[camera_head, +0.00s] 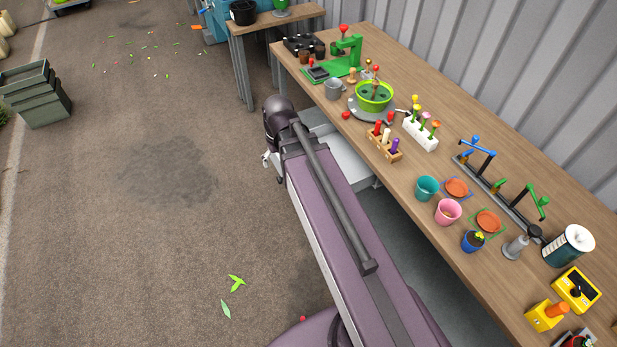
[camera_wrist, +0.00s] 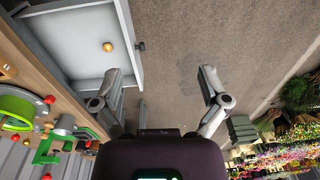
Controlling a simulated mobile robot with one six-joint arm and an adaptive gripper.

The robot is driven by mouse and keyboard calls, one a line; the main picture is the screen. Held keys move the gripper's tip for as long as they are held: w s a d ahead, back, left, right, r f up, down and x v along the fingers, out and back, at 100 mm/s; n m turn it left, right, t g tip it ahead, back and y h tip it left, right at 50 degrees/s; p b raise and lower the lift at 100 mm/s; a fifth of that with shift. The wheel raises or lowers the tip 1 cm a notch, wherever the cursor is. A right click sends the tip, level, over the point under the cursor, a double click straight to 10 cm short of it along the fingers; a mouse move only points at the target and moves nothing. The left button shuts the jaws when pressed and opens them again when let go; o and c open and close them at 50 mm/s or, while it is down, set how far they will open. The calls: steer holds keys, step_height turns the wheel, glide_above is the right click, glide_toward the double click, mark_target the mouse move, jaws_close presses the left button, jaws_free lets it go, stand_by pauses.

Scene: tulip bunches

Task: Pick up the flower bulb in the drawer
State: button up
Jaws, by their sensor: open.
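The flower bulb shows in the wrist view as a small golden ball (camera_wrist: 107,47). It lies on the bare floor of the open, pale drawer (camera_wrist: 85,25), near the drawer's front with its dark knob. The head view shows part of the drawer (camera_head: 349,160) under the workbench, behind my arm; I do not see the bulb there. My gripper (camera_wrist: 161,80) is open and empty, its two fingers wide apart. In the wrist view, the left finger is close to the drawer's corner and the right one is over the paved ground. The bulb is outside the space between the fingers.
The wooden workbench (camera_head: 455,245) above the drawer carries a green pot (camera_head: 374,97) on a grey scale, a tool rack, small pots and a green press. Two red balls (camera_head: 346,115) lie near the bench edge. Open ground lies left; stacked crates (camera_head: 38,95) stand farther off.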

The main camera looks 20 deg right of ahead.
steer(key=w+d+f+t+b, duration=0.1)
steer(key=w+d+f+b, duration=0.4)
steer(key=d+f+b, duration=0.2)
steer(key=w+d+f+t+b, duration=0.1)
steer(key=w+d+f+b, duration=0.4)
steer(key=d+f+b, duration=0.3)
steer(key=w+d+f+t+y+b, duration=0.1)
steer(key=w+d+f+b, duration=0.5)
steer(key=f+b, duration=0.5)
steer(key=shift+d+f+t+b, duration=0.4)
steer(key=shift+d+b, duration=0.05)
steer(key=shift+d, duration=0.45)
steer(key=shift+f, duration=0.1)
steer(key=b+x, duration=0.6)
steer(key=x, duration=0.1)
steer(key=shift+f+b, duration=0.1)
steer(key=shift+b, duration=0.3)
steer(key=shift+w+a+f+b, duration=0.2)
steer(key=shift+w+f+b, duration=0.1)
steer(key=shift+f+b, duration=0.25)
steer(key=shift+a+b+x, duration=0.15)
steer(key=shift+b+x, duration=1)
steer(key=shift+x, duration=0.15)
steer(key=shift+a+b+x, duration=0.1)
steer(key=shift+b+x, duration=1.05)
steer(key=shift+x, duration=0.15)
steer(key=shift+r, duration=0.1)
